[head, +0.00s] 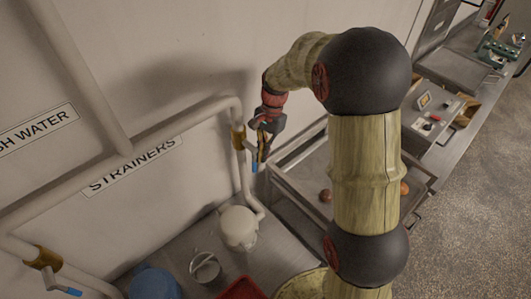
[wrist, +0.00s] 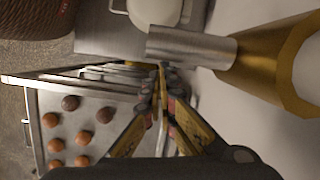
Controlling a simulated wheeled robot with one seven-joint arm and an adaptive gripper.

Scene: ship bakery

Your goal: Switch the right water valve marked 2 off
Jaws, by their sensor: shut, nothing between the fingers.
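The right valve has a brass body (head: 238,138) on the vertical pipe below the bend. Its grey lever runs down to a blue handle end (head: 254,166). In the wrist view the brass body (wrist: 265,65) is large at the right, with the silver lever (wrist: 190,47) reaching left from it. My gripper (head: 262,150) is right beside this lever. In the wrist view its fingertips (wrist: 162,72) are together, empty, close by the lever's left end. I cannot tell whether they touch it. The blue end is not clear there. No number 2 mark is legible.
Another brass valve (head: 42,258) with a blue-ended lever is at the lower left. A tray (wrist: 36,125) with several round brown items lies below my gripper. The wall carries a STRAINERS sign (head: 133,166).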

